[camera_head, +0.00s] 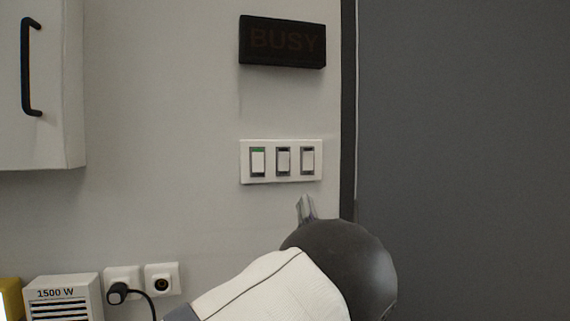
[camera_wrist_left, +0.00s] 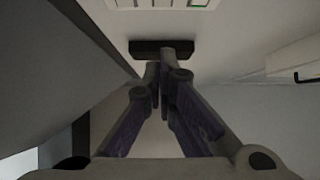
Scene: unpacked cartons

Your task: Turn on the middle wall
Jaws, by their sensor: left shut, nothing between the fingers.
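A white switch panel (camera_head: 281,178) with three rocker switches is on the wall. The middle switch (camera_head: 283,161) has a pale rocker in a dark frame, with no green showing. The left switch (camera_head: 257,161) shows a green strip at its top; the right switch (camera_head: 307,160) shows none. My left gripper (camera_head: 306,207) is just below the panel in the head view, towards its right side, with its fingers pointing up. In the left wrist view, its fingers (camera_wrist_left: 163,70) are shut together and empty. The panel (camera_wrist_left: 150,4) is cut off at that view's top edge. My right gripper is not in view.
A dark, unlit BUSY sign (camera_head: 283,41) hangs above the panel. A grey door (camera_head: 460,150) with a dark frame is at the right. A cabinet (camera_head: 55,90) is at upper left. Sockets (camera_head: 162,280) and a 1500 W box (camera_head: 62,296) are at lower left.

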